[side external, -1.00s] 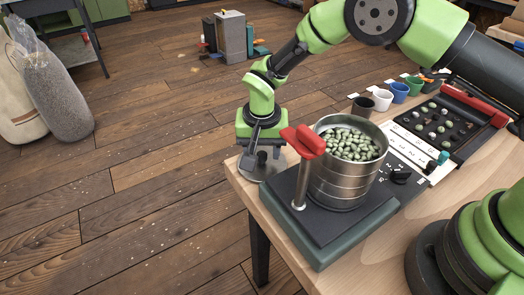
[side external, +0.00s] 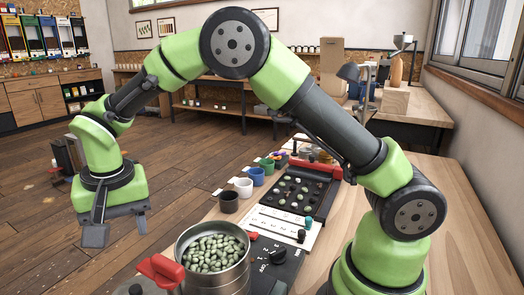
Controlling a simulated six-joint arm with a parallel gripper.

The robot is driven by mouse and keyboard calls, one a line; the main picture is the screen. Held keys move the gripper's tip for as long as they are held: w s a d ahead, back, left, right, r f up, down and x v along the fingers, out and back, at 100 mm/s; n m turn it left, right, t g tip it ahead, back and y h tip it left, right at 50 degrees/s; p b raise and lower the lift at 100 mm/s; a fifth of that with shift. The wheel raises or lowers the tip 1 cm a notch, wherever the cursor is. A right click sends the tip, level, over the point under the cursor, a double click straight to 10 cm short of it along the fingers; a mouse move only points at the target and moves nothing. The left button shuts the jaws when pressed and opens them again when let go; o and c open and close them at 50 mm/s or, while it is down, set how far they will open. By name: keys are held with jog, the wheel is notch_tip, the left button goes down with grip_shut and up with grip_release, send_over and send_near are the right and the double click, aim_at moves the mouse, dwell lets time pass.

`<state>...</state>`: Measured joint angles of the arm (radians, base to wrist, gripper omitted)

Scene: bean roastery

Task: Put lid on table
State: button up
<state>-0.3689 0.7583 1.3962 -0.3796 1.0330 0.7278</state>
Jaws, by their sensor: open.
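A metal canister (side external: 233,281), open at the top and full of pale green beans (side external: 213,252), stands at the bottom of the view. The lid (side external: 150,285), a grey disc with a dark knob, shows only partly at the bottom edge, left of the canister. It seems to lie on the table's near left corner; most of it is cut off. My gripper (side external: 119,231) is open and empty, with its two fingers apart and pointing down. It hangs in the air up and to the left of the lid and canister, clear of both.
A red handle (side external: 161,270) stands close to the canister's left side. Behind are a row of small cups (side external: 243,187), a white marked card (side external: 283,226) and a dark bean tray (side external: 302,191) on the wooden table (side external: 462,215). Open floor lies left.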

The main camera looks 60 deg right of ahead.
jog(key=s+d+r+n+t+y, duration=0.1)
jog(key=s+d+r, duration=0.35)
jog(key=r, duration=0.25)
jog(key=s+d+r+t+y, duration=0.1)
jog(key=s+d+r+t, duration=0.15)
jog(key=s+r, duration=0.4)
jog(key=s+d+r+n+t, duration=0.1)
jog(key=s+d+t, duration=0.1)
jog(key=s, duration=1)
jog(key=shift+d+n, duration=0.3)
jog(key=shift+d, duration=0.35)
